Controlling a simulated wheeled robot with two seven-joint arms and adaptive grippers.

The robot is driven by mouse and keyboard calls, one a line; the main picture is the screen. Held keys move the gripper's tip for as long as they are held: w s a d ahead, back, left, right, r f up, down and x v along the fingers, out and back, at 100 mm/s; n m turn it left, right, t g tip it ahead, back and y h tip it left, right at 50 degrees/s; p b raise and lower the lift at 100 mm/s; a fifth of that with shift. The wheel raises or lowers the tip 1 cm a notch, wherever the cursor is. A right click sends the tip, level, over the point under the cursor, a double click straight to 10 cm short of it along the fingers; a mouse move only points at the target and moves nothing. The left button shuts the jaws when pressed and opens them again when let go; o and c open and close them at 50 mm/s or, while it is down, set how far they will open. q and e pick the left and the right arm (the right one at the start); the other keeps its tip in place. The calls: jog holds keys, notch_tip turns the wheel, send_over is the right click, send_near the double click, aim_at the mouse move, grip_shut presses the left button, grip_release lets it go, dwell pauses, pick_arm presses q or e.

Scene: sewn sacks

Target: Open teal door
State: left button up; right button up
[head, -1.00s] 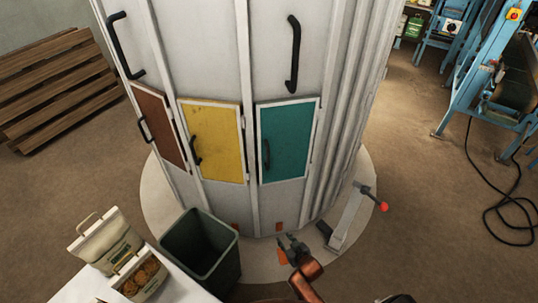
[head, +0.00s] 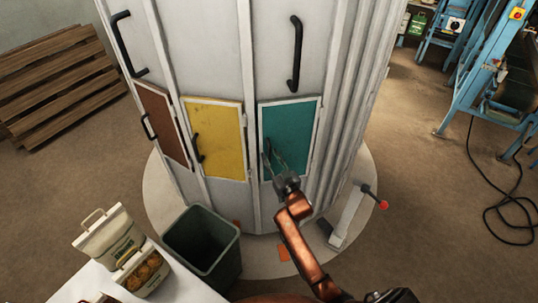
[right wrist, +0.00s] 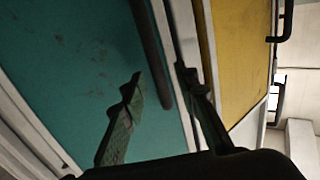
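The teal door (head: 296,128) is shut in its white frame on the front of the tall white cabinet. Its dark upright handle runs along the door's left edge, mostly hidden by my fingers in the head view. My right gripper (head: 268,150) reaches up to this handle with its fingers apart. In the right wrist view the dark handle (right wrist: 150,45) runs between the two open fingers (right wrist: 160,78), nearer the right one. I cannot tell whether either finger touches it. The left gripper is not in view.
A yellow door (head: 215,125) and a brown door (head: 162,125) sit to the left, both shut. A red-knobbed lever (head: 382,204) stands at the right.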

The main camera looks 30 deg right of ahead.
jog(key=shift+w, duration=0.95)
jog(key=shift+c, duration=0.2)
grip_shut()
